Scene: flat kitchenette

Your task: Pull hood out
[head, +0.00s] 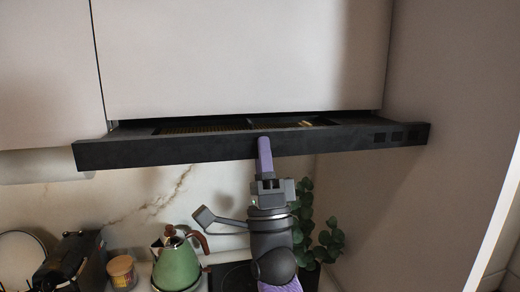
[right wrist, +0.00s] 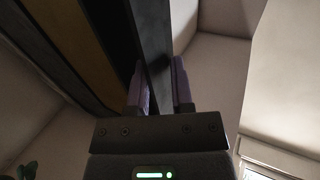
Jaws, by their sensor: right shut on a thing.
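The hood (head: 200,148) is a dark slide-out unit under the white upper cabinet. Its front bar stands forward of the cabinet face, and a strip of its top shows behind the bar. My right gripper (head: 264,150) reaches up from below and is shut on the hood's front bar near its middle. In the right wrist view the bar (right wrist: 154,50) runs between the two purple fingers of the gripper (right wrist: 160,88). The hood's filter underside (right wrist: 75,40) shows to the left there. My left gripper is not in view.
A white upper cabinet (head: 235,55) is above the hood, and a wall (head: 430,190) is close on the right. Below are a green kettle (head: 176,265), a jar (head: 122,271), a black appliance (head: 75,262) and a plant (head: 325,240).

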